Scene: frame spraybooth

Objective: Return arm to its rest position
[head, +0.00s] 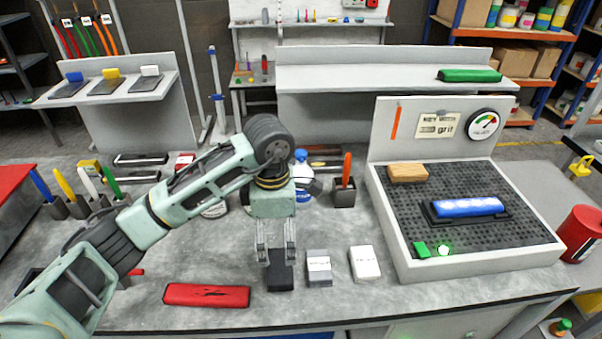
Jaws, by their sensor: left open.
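My left arm comes in from the left over the grey workbench (330,310). Its gripper (277,256) points down and is open. Its fingers are at or just above a black block (281,276); I cannot tell whether they touch it. Nothing shows held between the fingers. A grey block with a white label (319,268) and a white block (364,263) stand in a row to the right of the black one. My right gripper is not in view.
A red block (207,295) lies left of the gripper. On the right, a perforated tray (530,237) with a back panel bears a blue block (467,206) and a wooden block (407,173). Pen holders, bottles and an orange-handled tool (347,170) stand behind the arm. A red can (580,233) stands far right.

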